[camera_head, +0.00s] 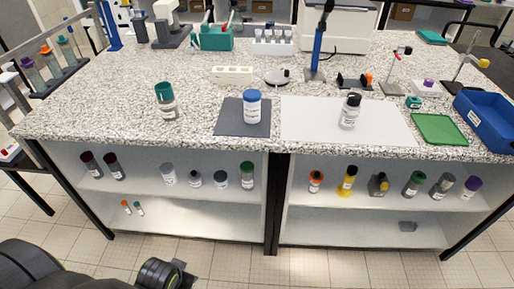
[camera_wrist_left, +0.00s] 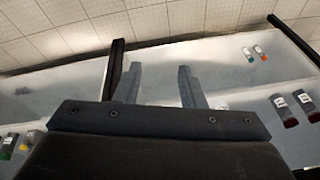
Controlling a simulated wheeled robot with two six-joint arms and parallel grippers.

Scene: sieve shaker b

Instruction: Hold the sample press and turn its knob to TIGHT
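No label or knob marking can be read, so I cannot tell for sure which thing is the sample press. In the head view only part of my left arm (camera_head: 158,272) shows, low at the bottom left, away from the benchtop. My right gripper is not in view.
On the speckled benchtop (camera_head: 120,115) stand a teal-lidded jar (camera_head: 166,102), a blue-lidded jar (camera_head: 252,107) on a dark mat, and a black-lidded bottle (camera_head: 349,112) on a white sheet. A blue tray (camera_head: 490,122) is at right. Shelves below hold several bottles.

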